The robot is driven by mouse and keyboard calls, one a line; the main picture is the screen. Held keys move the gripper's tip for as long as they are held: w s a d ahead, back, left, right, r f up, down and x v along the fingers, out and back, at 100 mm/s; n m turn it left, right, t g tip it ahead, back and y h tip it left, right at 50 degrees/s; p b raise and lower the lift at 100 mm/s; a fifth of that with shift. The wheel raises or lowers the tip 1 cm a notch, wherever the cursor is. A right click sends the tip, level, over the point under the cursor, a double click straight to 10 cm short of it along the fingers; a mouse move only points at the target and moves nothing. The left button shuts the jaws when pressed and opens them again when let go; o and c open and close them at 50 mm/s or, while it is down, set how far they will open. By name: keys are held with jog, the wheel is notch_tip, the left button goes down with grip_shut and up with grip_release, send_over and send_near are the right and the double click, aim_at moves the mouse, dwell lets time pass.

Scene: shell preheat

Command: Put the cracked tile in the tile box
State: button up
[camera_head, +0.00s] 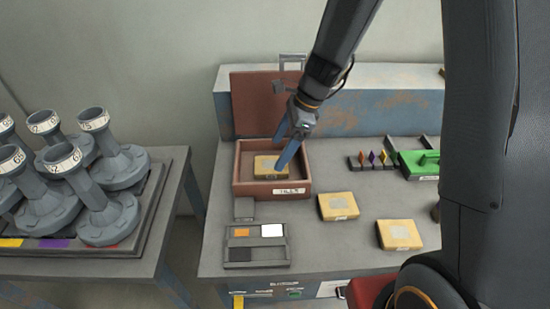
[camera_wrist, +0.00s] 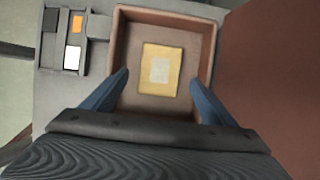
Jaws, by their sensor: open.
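The tile box (camera_head: 241,189) is a brown open box with a label on its front and a raised lid (camera_head: 252,100) behind it. A yellow tile (camera_head: 264,172) with a pale square patch lies on its floor. It also shows in the wrist view (camera_wrist: 160,70), flat inside the box walls (camera_wrist: 208,50). I cannot make out a crack on it. My gripper (camera_head: 284,152) is open and empty, its blue fingers over the box. In the wrist view, the fingers (camera_wrist: 158,90) stand apart on both sides of the tile, not touching it.
Two similar yellow tiles lie on the bench, one right of the box (camera_head: 338,206) and one farther right (camera_head: 399,235). A grey tray (camera_head: 257,262) with coloured squares sits in front. A green object (camera_head: 420,163) stands at the right. Grey cylinders (camera_head: 95,195) fill the left table.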

jog(key=v, duration=0.6)
jog(key=s+d+n+h, duration=0.2)
jog(key=s+d+n, duration=0.3)
jog(key=s+n, duration=0.2)
jog(key=s+d+f+n+h, duration=0.1)
jog(key=s+d+n+h, duration=0.1)
jog(key=s+d+n, duration=0.3)
jog(key=s+n, duration=0.3)
jog(key=n, duration=0.3)
jog(key=shift+d+t+h+b, duration=0.3)
jog(key=shift+d+t+b, duration=0.05)
jog(key=shift+t, duration=0.05)
